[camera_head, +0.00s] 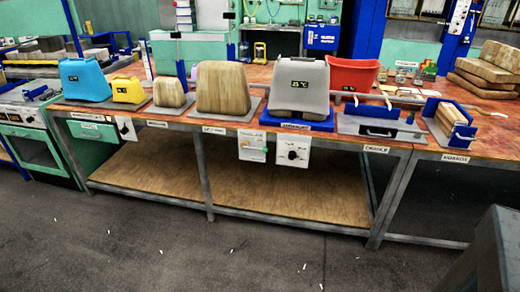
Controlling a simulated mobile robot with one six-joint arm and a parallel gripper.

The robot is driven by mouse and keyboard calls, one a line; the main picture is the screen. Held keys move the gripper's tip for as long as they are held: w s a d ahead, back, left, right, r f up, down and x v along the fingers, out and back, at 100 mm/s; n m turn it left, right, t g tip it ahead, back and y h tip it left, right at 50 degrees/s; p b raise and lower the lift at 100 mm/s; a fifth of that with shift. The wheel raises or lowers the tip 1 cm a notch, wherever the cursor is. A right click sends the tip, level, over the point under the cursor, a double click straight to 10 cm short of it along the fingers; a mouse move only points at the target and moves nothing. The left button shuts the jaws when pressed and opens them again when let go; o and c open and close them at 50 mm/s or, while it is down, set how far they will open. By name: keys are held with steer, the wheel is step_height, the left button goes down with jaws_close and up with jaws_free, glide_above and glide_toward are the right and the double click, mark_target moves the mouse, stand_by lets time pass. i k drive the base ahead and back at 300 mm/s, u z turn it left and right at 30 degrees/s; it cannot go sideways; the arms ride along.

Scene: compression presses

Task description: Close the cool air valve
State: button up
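No part I can clearly identify as the cool air valve shows. A white panel (253,148) with a green knob or button at its right side hangs under the front edge of the long workbench. Just right of it hangs a white panel with a black rotary knob (292,154). A smaller white panel with a dark knob (125,128) hangs further left. The writing on these panels is too small to read, and the valve position cannot be told. My gripper is not in view.
The workbench (340,134) carries a grey box (297,88) with a display, wooden blocks, blue and yellow housings, and a red bin (352,74). A low wooden shelf (290,196) runs beneath. The grey floor (200,255) in front is clear apart from small white scraps.

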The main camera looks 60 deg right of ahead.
mark_target(265, 151)
steer(key=u, duration=0.05)
steer(key=i, duration=1)
steer(key=z, duration=0.05)
